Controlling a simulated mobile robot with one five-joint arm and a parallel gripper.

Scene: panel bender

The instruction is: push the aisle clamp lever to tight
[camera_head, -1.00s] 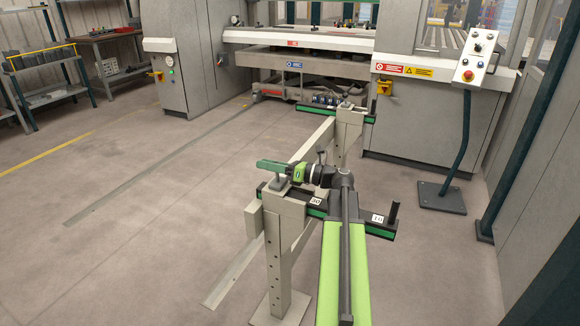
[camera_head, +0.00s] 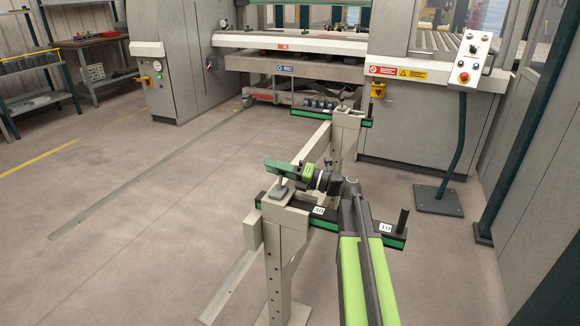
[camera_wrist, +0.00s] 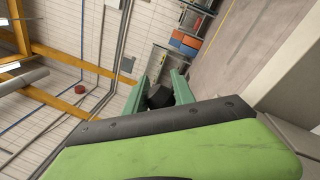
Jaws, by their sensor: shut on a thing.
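My gripper (camera_head: 278,165) is at the top of the near pale post (camera_head: 276,250), its green jaws pointing left in the head view. In the wrist view, my jaws (camera_wrist: 161,80) are closed around a dark block-like end (camera_wrist: 158,97), which I take to be the clamp lever's grip. The rest of the lever is hidden behind the jaws and wrist. A small metal clamp foot (camera_head: 280,193) shows on the post top just below the jaws. Whether the lever stands at tight cannot be read.
A green-and-black bar (camera_head: 345,222) marked 30 and 10 runs right from the post, with a black upright peg (camera_head: 402,221) at its end. A beam leads back to a second post (camera_head: 347,140). The grey machine (camera_head: 310,65) stands behind.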

